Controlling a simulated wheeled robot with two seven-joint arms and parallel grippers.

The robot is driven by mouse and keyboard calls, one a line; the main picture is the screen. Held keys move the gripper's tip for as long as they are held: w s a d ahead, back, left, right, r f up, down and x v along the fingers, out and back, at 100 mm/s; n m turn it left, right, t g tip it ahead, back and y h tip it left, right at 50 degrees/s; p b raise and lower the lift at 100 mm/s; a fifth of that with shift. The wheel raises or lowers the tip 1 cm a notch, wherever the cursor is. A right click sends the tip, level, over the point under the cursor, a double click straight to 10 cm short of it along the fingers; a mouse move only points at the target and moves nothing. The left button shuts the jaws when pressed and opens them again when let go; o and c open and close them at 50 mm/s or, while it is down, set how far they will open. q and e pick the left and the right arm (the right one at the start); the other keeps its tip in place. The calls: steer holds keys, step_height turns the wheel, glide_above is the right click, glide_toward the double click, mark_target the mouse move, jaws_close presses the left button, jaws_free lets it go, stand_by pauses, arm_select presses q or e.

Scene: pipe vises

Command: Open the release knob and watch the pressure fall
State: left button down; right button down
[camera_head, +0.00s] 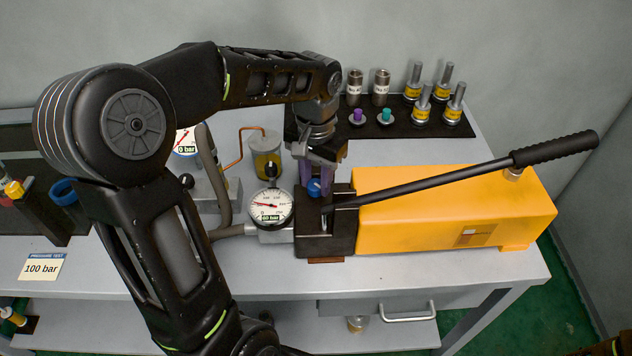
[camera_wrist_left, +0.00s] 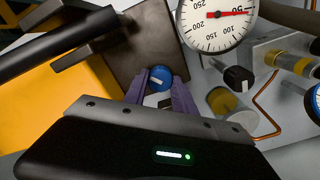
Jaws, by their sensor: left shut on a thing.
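The yellow hand pump (camera_head: 455,210) sits on the bench with a dark block (camera_head: 325,236) at its left end. The blue release knob (camera_head: 314,188) is on top of this block. My left gripper (camera_head: 319,182) reaches down from above, its purple fingers shut on the knob. In the left wrist view the knob (camera_wrist_left: 160,78) shows a white mark between the fingertips (camera_wrist_left: 161,84). The round pressure gauge (camera_head: 271,206) stands just left of the block. In the left wrist view the needle of the gauge (camera_wrist_left: 215,22) points near 50. My right gripper is out of view.
The long black pump lever (camera_head: 450,178) slants up to the right, close beside my left gripper. A black mat (camera_head: 400,126) with several fittings lies behind. A second gauge (camera_head: 186,142) is partly hidden by my left arm. A "100 bar" card (camera_head: 41,268) is at the front left.

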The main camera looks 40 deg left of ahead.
mark_target(316, 183)
arm_select(q)
steer(key=n+b, duration=0.1)
steer(key=n, duration=0.2)
steer(key=shift+n, duration=0.3)
steer(key=shift+n+b, duration=0.3)
steer(key=shift+n, duration=1.3)
steer(key=c, duration=1)
jaws_free()
steer(key=shift+r+b, duration=0.3)
steer(key=shift+r, duration=3.65)
